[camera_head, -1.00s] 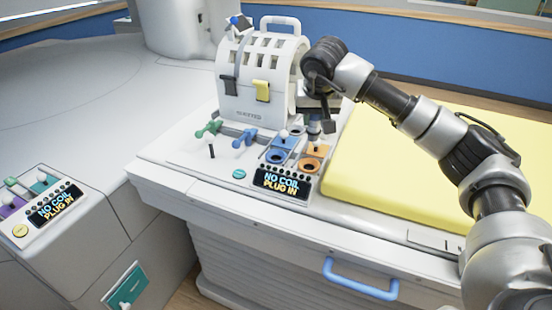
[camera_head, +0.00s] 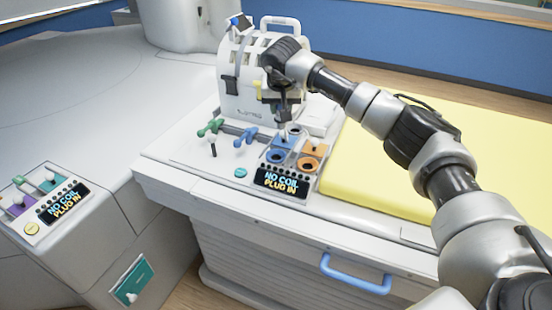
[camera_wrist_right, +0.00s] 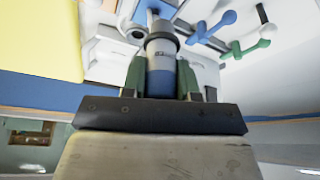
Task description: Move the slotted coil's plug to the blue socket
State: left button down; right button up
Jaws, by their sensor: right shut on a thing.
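The slotted coil (camera_head: 240,100) is a white arched housing with a top handle, standing at the back of the panel. My right gripper (camera_head: 283,108) hangs in front of it, pointing down. In the right wrist view the gripper (camera_wrist_right: 161,82) is shut on a grey plug (camera_wrist_right: 162,52) with a dark collar and a blue band. The plug is roughly upright, above the back of the socket block. The blue socket (camera_head: 276,157) is on the left of this block, with a blue flap (camera_head: 284,142) behind it. Whether the plug touches anything below is unclear. My left gripper is not in view.
An orange socket (camera_head: 308,160) sits right of the blue one. A display (camera_head: 281,182) reads "NO COIL PLUG IN". Green (camera_head: 211,128) and blue (camera_head: 246,137) levers stand left of the sockets. A yellow mattress (camera_head: 390,165) lies right; a second panel (camera_head: 45,205) is at left.

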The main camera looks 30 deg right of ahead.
jog(key=shift+w+a, duration=0.35)
jog(key=shift+w, duration=0.5)
jog(key=shift+f+b, duration=2.05)
jog(key=shift+f, duration=2.9)
jog(key=shift+f+b, duration=0.9)
jog(key=shift+f, duration=0.8)
jog(key=o, duration=1)
jog(key=shift+s, duration=0.1)
